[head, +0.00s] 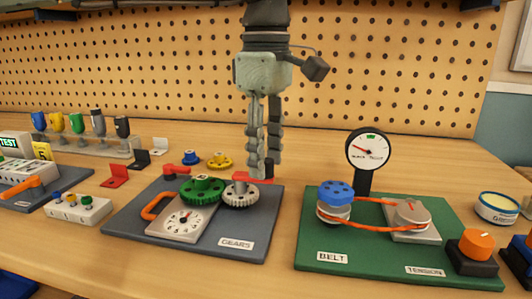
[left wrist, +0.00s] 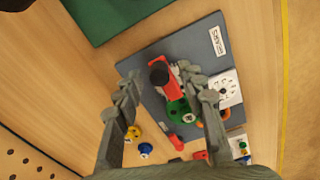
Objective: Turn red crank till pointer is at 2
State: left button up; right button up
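The red crank (head: 252,180) sits on the grey gear (head: 240,196) of the gears board. Its black knob (head: 269,168) also shows in the left wrist view (left wrist: 158,75). The green gear (head: 202,189) stands beside the grey one. The white dial (head: 183,222) lies in front of the gears; its numbers and pointer are too small to read surely. My left gripper (head: 263,168) points down at the crank. In the left wrist view its fingers (left wrist: 158,72) are apart, with the knob seen between the tips; contact cannot be told. My right gripper is not in view.
The gears board (head: 130,218) has an orange handle (head: 156,207) at its left. A green belt board (head: 320,243) with a gauge (head: 368,149) stands to the right. Blue and yellow gears (head: 219,160) lie behind. Pegboard closes the back.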

pick_arm(q)
jog(key=shift+c, duration=0.3)
grip_shut()
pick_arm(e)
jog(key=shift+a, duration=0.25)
pick_arm(q)
jog(key=shift+w, duration=0.1)
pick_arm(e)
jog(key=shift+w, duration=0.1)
pick_arm(q)
jog(key=shift+w+n, duration=0.2)
jog(key=shift+n, duration=0.4)
jog(key=w+a+n, duration=0.4)
jog(key=n, duration=1.3)
jog(key=shift+w+n+p, duration=0.3)
jog(key=shift+w+p, duration=0.05)
jog(key=shift+p, duration=0.1)
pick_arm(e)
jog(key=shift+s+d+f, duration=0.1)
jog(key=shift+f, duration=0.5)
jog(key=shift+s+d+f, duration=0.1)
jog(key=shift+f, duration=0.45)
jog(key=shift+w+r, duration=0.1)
